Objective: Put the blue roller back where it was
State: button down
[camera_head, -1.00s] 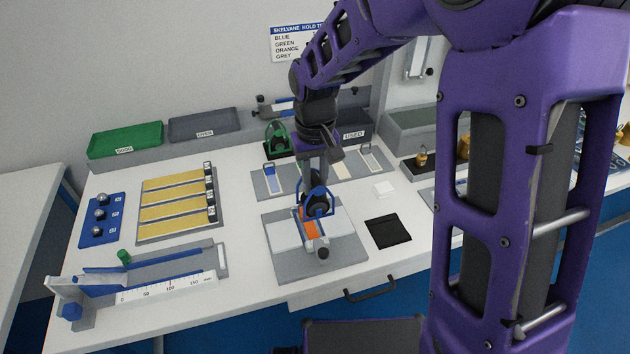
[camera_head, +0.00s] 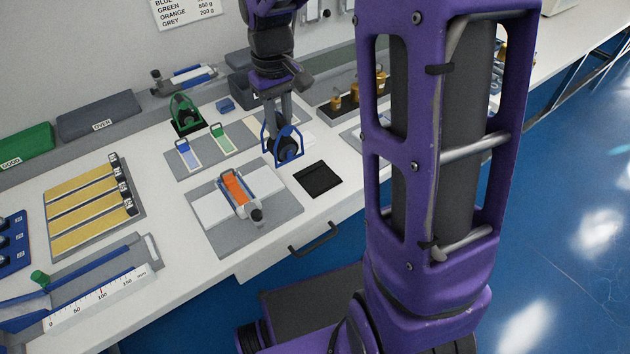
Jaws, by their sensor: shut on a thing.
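The blue roller (camera_head: 288,152), a dark wheel in a blue frame, hangs upright from my gripper (camera_head: 284,120), which is shut on it. The roller is to the right of the grey plate with the orange strip. It is behind and left of an empty black square pad (camera_head: 318,179). Whether its wheel touches the table cannot be told. A green roller (camera_head: 184,114) stands on another black pad at the back left.
A grey plate (camera_head: 275,208) holds a white sheet and an orange-topped slide (camera_head: 236,188). Behind are a plate with blue and green strips (camera_head: 222,138) and brass weights (camera_head: 336,101). A tray of yellow strips (camera_head: 92,210) is left. My arm covers the right side.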

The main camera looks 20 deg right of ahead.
jog(key=d+b, duration=0.2)
jog(key=d, duration=0.5)
jog(key=shift+s+d+f+b, duration=0.15)
jog(key=shift+f+b, duration=0.15)
jog(key=shift+f, duration=1.2)
jog(key=shift+s+d+f+b, duration=0.15)
jog(key=shift+f+b, duration=0.1)
jog(key=shift+f, duration=1.3)
jog(key=shift+s+f+b, duration=0.15)
jog(key=shift+f+b, duration=0.15)
jog(key=shift+f, duration=1.2)
jog(key=shift+f, duration=0.1)
jog(key=c, duration=0.7)
grip_release()
notch_tip(320, 180, up, 12)
jog(key=shift+r+p, duration=0.1)
jog(key=shift+p, duration=1.05)
